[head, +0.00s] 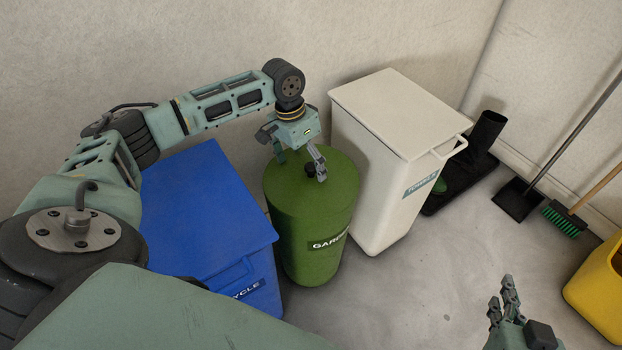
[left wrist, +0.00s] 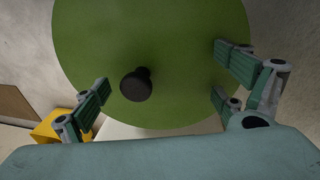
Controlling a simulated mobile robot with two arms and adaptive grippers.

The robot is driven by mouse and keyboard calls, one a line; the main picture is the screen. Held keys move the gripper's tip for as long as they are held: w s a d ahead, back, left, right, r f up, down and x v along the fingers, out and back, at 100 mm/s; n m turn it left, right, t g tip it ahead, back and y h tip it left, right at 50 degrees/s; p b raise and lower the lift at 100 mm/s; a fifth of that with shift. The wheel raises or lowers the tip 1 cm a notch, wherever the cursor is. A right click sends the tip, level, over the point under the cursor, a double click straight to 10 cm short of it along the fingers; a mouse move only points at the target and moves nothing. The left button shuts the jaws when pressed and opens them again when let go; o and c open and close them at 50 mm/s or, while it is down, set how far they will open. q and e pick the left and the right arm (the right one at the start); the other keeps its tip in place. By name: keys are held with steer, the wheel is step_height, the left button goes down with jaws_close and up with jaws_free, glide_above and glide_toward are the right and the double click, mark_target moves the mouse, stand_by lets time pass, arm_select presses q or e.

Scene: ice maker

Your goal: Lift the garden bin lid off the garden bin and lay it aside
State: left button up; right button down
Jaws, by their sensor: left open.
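The green garden bin (head: 312,245) stands upright between a blue bin and a white bin. Its round green lid (head: 338,183) is on top. The lid's black knob (head: 310,168) shows between the fingers of my left gripper (head: 299,167), which is above the lid and open. In the left wrist view the lid (left wrist: 180,35) fills the middle, with the black knob (left wrist: 136,85) between the open fingers (left wrist: 160,88), nearer the left-hand one. I cannot tell whether any finger touches the knob. My right gripper (head: 506,300) is at the lower right, empty, its fingers apart.
The blue bin (head: 205,210) stands close on the left and the white bin (head: 365,190) close on the right. A wall is behind. A black dustpan (head: 518,200), a broom (head: 565,217) and a yellow bucket (head: 600,290) are at the right. The floor (head: 430,260) in front is clear.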

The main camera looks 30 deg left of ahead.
arm_select(q)
steer(key=shift+c, duration=0.3)
steer(key=c, duration=1.4)
steer(key=shift+r, duration=0.15)
